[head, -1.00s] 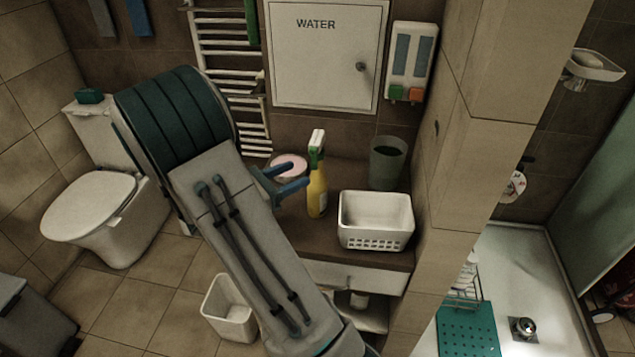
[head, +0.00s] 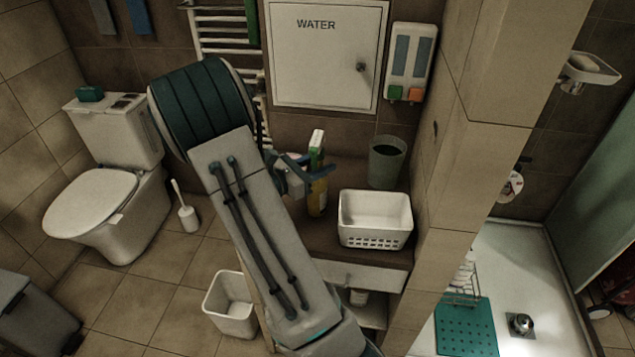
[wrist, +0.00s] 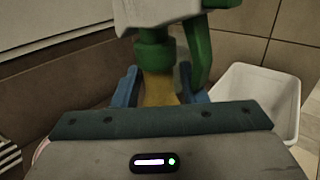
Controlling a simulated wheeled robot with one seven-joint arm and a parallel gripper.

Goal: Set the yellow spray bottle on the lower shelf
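The yellow spray bottle (head: 317,198), with a green and white spray head, stands upright on the brown counter (head: 330,225). My gripper (head: 326,170) is at the bottle's upper part, with blue fingers reaching around it. In the wrist view, the fingers (wrist: 160,88) lie on either side of the yellow neck (wrist: 158,88), spread apart, with a slim gap visible on the left. The lower shelf (head: 372,314) is under the counter and drawer front, partly hidden by my arm. A small white item (head: 358,298) is there.
A white basket (head: 375,238) stands right of the bottle, and a grey-green cup (head: 386,165) behind it. A tiled wall (head: 455,190) bounds the counter on the right. A white bin (head: 230,310) stands on the floor, left of my arm.

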